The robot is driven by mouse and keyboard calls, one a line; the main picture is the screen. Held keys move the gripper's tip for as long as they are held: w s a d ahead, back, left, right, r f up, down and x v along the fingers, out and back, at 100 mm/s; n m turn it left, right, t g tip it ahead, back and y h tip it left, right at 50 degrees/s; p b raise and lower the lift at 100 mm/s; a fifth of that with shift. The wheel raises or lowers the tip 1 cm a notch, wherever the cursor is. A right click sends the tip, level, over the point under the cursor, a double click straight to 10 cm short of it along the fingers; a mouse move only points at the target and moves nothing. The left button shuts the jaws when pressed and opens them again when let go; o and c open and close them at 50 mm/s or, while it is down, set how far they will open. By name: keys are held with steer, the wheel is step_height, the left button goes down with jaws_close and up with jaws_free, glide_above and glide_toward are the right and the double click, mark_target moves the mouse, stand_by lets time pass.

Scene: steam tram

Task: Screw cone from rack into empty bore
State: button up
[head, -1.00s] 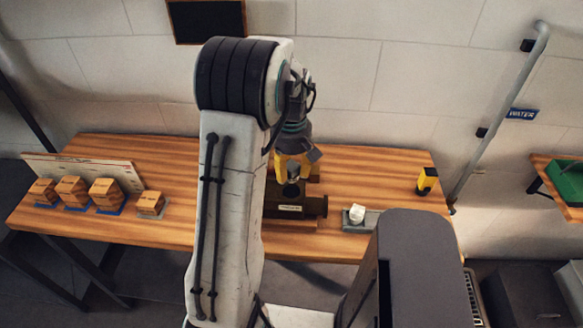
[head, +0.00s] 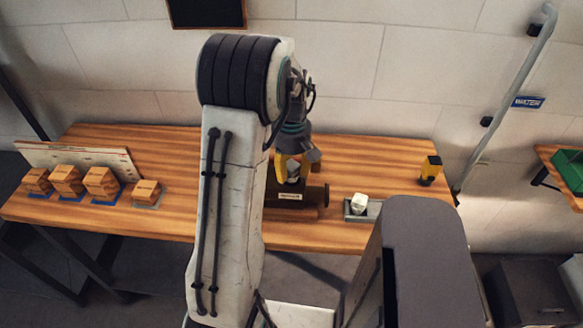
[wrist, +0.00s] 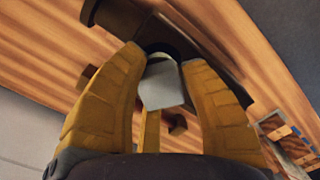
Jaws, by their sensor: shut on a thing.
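My gripper (head: 293,172) is shut on a pale cone (wrist: 160,84), which sits between its two yellow fingers in the wrist view. The cone also shows as a small light patch between the fingers in the head view (head: 293,179). A dark brown metal body (head: 285,196) with a small label stands on the bench just below the fingers. In the wrist view, a dark round opening in the body (wrist: 210,52) lies right behind the cone. I cannot tell whether the cone touches it. A grey rack (head: 374,208) to the right holds another white piece (head: 358,202).
Several wooden blocks (head: 102,183) stand on the bench (head: 200,148) at the left, before a pale upright board (head: 80,161). A pipe (head: 500,110) runs up the wall at right.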

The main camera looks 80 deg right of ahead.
steer(key=shift+m, duration=2)
steer(key=m, duration=0.3)
steer(key=shift+m, duration=0.5)
steer(key=m, duration=0.2)
steer(key=shift+d+m+b, duration=0.1)
steer(key=shift+m+b, duration=0.2)
steer(key=shift+m, duration=0.7)
